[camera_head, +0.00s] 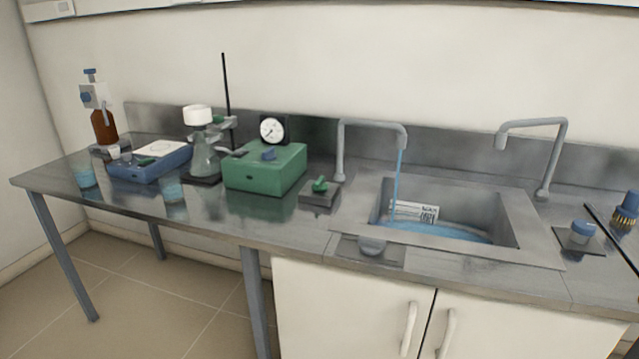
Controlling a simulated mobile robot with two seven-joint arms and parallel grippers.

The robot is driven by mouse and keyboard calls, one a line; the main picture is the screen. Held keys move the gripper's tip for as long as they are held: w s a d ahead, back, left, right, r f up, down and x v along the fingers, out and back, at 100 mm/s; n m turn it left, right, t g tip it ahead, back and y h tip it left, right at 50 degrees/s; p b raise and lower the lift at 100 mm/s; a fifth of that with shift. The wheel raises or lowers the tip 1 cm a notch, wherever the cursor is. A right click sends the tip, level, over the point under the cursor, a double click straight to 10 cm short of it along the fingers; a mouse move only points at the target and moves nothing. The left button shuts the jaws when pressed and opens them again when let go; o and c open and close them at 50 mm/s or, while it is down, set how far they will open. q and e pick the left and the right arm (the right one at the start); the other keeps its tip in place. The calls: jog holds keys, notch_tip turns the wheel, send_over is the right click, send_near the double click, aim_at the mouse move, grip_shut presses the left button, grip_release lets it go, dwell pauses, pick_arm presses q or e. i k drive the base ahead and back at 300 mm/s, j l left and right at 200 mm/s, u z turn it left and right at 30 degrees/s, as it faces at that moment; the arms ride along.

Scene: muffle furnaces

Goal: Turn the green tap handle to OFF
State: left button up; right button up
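The green tap handle (320,185) sits on a small grey block (320,198) on the bench, just left of the sink. I cannot read any ON or OFF marking on it. The left grey tap (342,150) arches over the sink (512,222), and a blue stream of water (398,172) runs from its spout. Blue water (435,231) lies in the bottom of the sink. Neither of my grippers is in view.
A green box (262,178) with a dial gauge (272,130) stands left of the handle. A glass flask (205,158), blue device (150,168) and brown bottle (104,127) stand further left.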

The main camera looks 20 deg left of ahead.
aim_at(320, 186)
jog(key=j+z, duration=0.3)
jog(key=j, duration=0.35)
jog(key=i+j+z, duration=0.1)
jog(key=j+z, duration=0.15)
jog(key=j, duration=0.4)
